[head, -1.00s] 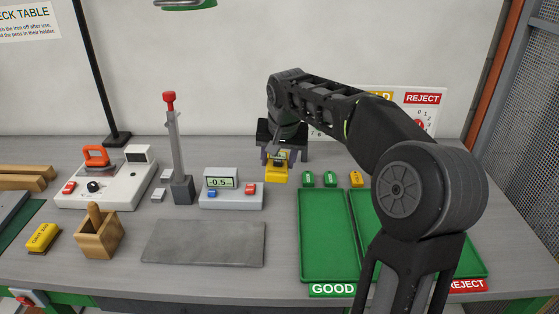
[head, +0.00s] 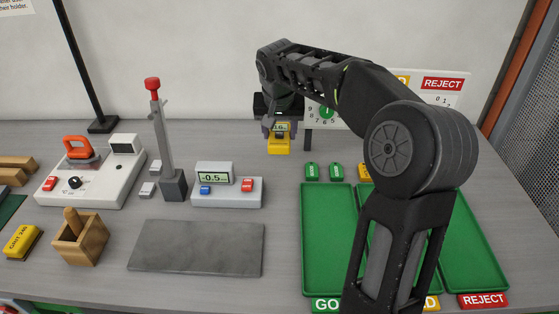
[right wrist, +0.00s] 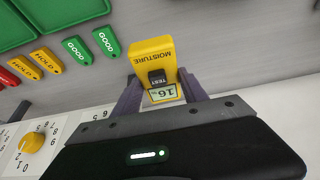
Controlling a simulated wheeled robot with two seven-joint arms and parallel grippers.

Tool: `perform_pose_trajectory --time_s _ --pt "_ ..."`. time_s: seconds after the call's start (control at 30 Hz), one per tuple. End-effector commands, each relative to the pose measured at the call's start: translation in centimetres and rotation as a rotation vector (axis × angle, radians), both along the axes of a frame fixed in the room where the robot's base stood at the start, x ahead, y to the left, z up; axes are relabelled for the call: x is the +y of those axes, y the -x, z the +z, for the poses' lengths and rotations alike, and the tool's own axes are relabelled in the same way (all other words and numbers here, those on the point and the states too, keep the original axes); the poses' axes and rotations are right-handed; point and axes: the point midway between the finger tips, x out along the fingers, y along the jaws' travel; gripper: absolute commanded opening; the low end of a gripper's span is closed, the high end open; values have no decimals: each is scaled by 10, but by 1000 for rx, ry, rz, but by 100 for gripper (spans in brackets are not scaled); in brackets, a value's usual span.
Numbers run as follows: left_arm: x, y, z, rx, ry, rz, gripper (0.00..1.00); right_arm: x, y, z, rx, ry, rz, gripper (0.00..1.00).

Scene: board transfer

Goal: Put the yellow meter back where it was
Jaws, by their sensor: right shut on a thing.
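The yellow moisture meter (head: 279,145) is upright in my right gripper (head: 280,129), near the back of the grey table in the head view. In the right wrist view the meter (right wrist: 153,58) shows its word MOISTURE, a dark TEST button and a small display reading about 16. The two fingers of the right gripper (right wrist: 160,92) are shut on its display end, one on each side. I cannot tell for sure whether its lower end is clear of the table. My left gripper is not in view.
Green GOOD tags (head: 311,171) and green trays (head: 329,245) lie to the right. A display box (head: 228,193) reading -0.5, a post with a red knob (head: 155,110) and a grey plate (head: 197,247) stand left. A counter board (head: 425,95) stands behind my right arm.

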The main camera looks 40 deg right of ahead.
Motion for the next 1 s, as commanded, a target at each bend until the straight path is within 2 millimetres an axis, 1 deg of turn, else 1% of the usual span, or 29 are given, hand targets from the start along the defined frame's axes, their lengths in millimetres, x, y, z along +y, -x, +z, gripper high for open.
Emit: perform_pose_trajectory --time_s 0.03,0.1,0.23,0.33,0.6,0.67,0.87,1.0 --pt "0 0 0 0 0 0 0 0 1 -10 3 -1 -1 0" --pt "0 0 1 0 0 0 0 0 1 -23 4 0 0 0" --pt "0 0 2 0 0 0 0 0 1 -42 3 -1 0 0" --pt "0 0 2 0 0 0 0 0 0 -46 -1 1 0 0" --pt "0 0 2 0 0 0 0 0 0 -47 0 0 0 0" --pt "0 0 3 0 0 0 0 0 1 -52 2 0 1 0" --pt "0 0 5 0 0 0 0 1 0 -79 2 -1 1 0" --pt "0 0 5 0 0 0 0 0 0 -83 -1 -1 0 0"
